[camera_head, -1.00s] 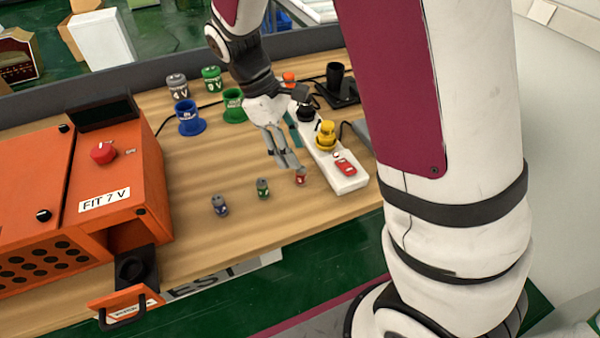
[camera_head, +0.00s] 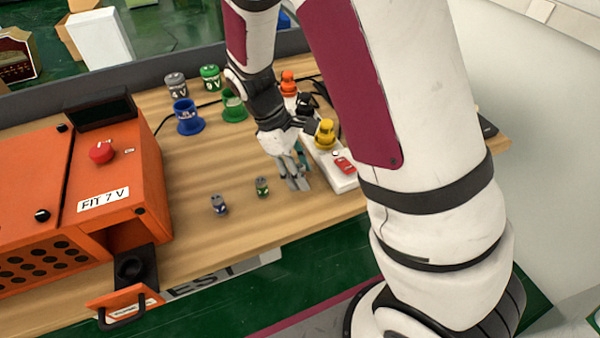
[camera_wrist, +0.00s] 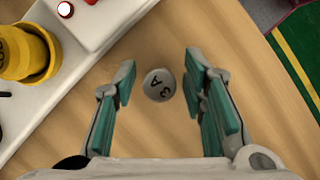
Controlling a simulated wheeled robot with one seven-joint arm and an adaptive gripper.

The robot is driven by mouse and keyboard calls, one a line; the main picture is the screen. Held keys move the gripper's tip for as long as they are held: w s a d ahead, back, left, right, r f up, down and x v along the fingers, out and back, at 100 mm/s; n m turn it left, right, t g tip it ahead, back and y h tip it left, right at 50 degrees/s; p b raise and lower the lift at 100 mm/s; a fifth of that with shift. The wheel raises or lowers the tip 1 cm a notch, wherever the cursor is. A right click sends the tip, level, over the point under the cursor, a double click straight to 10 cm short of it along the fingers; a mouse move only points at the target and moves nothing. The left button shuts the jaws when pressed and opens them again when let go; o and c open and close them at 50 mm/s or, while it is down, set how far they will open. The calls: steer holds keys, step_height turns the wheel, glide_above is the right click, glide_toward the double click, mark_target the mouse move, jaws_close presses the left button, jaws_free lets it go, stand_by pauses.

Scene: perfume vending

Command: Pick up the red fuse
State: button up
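In the wrist view a small round grey cap marked "3 A" (camera_wrist: 159,85) sits between my two fingers, with a gap on each side. It is seen from above, and its coloured side is not visible. It stands where the red fuse showed earlier in the head view; there my fingers now hide it. My gripper (camera_head: 297,182) is open, with its teal-padded fingers pointing down around the fuse, close to the wooden table.
A green fuse (camera_head: 262,187) and a blue fuse (camera_head: 219,205) stand to the left. A white power strip (camera_head: 343,181) with a yellow plug (camera_head: 325,134) and red switch lies close on the right. An orange machine (camera_head: 130,185) fills the left side.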

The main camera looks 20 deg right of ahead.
jaws_close()
